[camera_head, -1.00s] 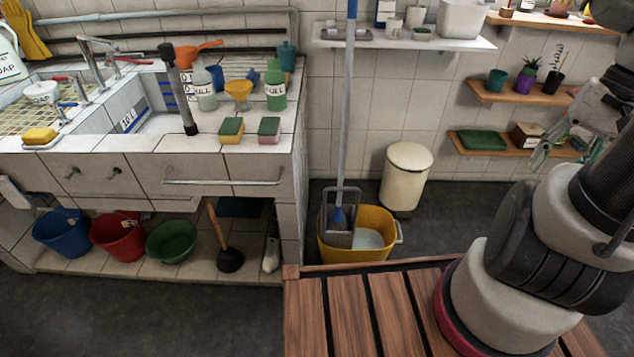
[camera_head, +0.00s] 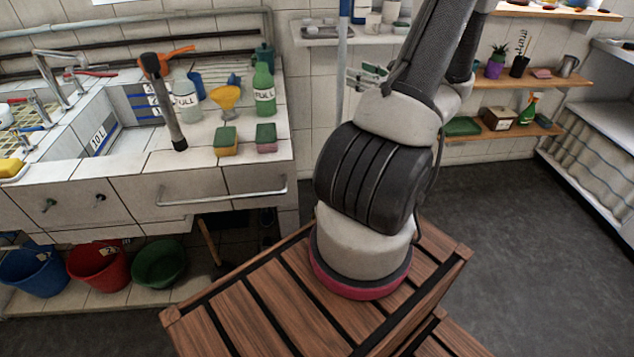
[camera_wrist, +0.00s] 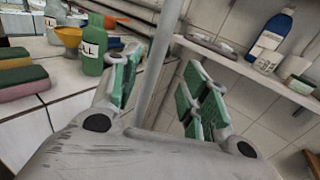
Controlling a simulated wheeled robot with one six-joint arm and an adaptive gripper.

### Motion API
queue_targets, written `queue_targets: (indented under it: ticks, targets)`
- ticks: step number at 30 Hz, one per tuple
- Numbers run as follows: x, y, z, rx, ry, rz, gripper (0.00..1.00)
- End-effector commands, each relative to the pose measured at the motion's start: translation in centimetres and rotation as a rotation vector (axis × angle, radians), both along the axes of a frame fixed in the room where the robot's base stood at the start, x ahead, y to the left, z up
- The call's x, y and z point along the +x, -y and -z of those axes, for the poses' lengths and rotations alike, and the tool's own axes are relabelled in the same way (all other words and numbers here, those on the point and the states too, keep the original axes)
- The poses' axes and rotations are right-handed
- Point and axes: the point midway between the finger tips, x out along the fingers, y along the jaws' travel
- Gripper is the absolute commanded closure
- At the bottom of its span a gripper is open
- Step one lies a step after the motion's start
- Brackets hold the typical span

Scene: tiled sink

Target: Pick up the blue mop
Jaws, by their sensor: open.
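The mop's handle (camera_head: 341,75) stands upright in front of the tiled wall in the head view, blue near the top and grey below. Its lower part and the mop head are hidden behind my arm and the wooden slatted top. My gripper (camera_head: 364,80) is beside the handle in the head view, partly hidden by my arm. In the wrist view the grey handle (camera_wrist: 162,65) runs between the green-padded fingers of my gripper (camera_wrist: 160,88). The fingers are spread on either side of it, with visible gaps; I cannot tell how deep it sits between them.
The sink counter (camera_head: 190,145) is left, with a green bottle (camera_head: 264,88), a yellow funnel (camera_head: 225,98) and sponges (camera_head: 226,140). A wall shelf (camera_wrist: 255,75) with a blue bottle (camera_wrist: 270,35) is close to the right finger. Open floor (camera_head: 510,240) lies to the right.

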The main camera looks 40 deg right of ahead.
Motion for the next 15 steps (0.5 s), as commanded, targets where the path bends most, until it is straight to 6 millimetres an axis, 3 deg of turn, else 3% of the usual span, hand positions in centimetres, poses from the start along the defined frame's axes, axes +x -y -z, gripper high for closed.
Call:
queue_targets:
  ticks: [15]
  targets:
    - [6.8,-0.8,-0.4,0.013,0.005,-0.011,0.55]
